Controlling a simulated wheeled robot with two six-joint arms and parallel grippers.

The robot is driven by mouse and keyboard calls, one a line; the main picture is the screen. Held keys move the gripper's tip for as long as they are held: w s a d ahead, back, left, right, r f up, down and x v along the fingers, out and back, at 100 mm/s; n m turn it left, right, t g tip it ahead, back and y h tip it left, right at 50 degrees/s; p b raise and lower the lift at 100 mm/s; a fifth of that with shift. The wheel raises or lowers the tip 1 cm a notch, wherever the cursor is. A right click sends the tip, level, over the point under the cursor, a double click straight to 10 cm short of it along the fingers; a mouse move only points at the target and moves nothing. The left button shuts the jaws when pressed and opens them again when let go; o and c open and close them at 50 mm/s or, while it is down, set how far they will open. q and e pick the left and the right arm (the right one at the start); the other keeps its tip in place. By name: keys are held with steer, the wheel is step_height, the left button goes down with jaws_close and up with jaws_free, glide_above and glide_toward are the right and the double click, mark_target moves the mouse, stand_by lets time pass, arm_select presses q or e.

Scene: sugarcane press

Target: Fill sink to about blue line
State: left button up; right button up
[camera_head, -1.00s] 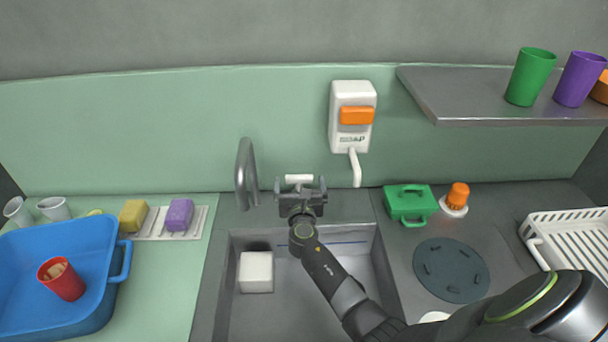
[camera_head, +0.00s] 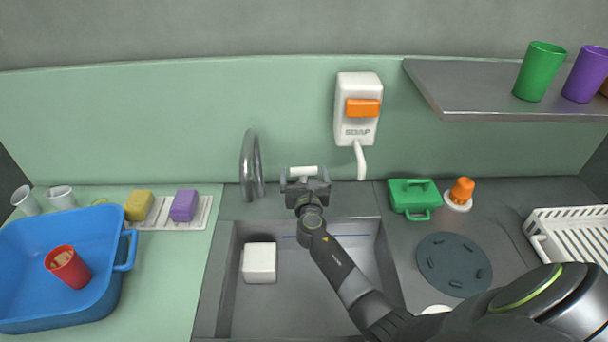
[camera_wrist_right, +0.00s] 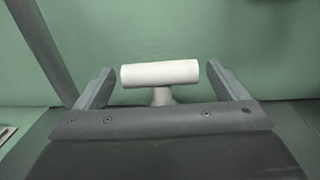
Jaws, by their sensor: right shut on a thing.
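The grey sink (camera_head: 300,310) is in the lower middle of the head view, with a thin blue line (camera_head: 345,236) on its back wall. I see no clear water in it. A grey curved faucet (camera_head: 247,168) stands behind the sink's back edge. A white T-shaped tap handle (camera_head: 304,170) is to its right and also shows in the right wrist view (camera_wrist_right: 160,73). My right gripper (camera_head: 305,180) is at the handle, shut on its crossbar, with one finger at each end. My right forearm hides part of the sink. My left gripper is out of view.
A white block (camera_head: 259,262) lies in the sink. A white soap dispenser (camera_head: 357,110) hangs on the wall, right of the handle. A green box (camera_head: 413,197) and a dark round mat (camera_head: 454,264) are on the right counter. A blue tub (camera_head: 60,318) stands at left.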

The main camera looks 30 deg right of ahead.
steer(key=shift+d+r+n+t+y, duration=0.1)
steer(key=shift+d+n+t+y, duration=0.15)
steer(key=shift+n+y, duration=0.55)
steer(key=n+y, duration=0.1)
steer(key=y, duration=0.1)
steer(key=shift+d+t+y, duration=0.1)
steer(key=shift+t+y, duration=0.25)
steer(key=shift+y, duration=0.05)
steer(key=n+y, duration=0.1)
steer(key=n+y+b, duration=0.1)
steer(key=y, duration=0.1)
steer(key=n+y, duration=0.1)
steer(key=shift+d+f, duration=0.15)
steer(key=shift+f, duration=0.1)
steer(key=n+y+b, duration=0.2)
steer(key=y+b, duration=0.1)
steer(key=n+g+y+b, duration=0.1)
steer(key=n+y+b, duration=0.1)
steer(key=y+b, duration=0.1)
steer(key=shift+w+d, duration=0.1)
steer(key=shift+d, duration=0.1)
steer(key=shift+r+n+g+y+b, duration=0.15)
steer(key=shift+n+g+y+b, duration=0.4)
steer(key=shift+y+b, duration=0.35)
steer(key=o, duration=0.7)
steer(key=shift+c, duration=0.2)
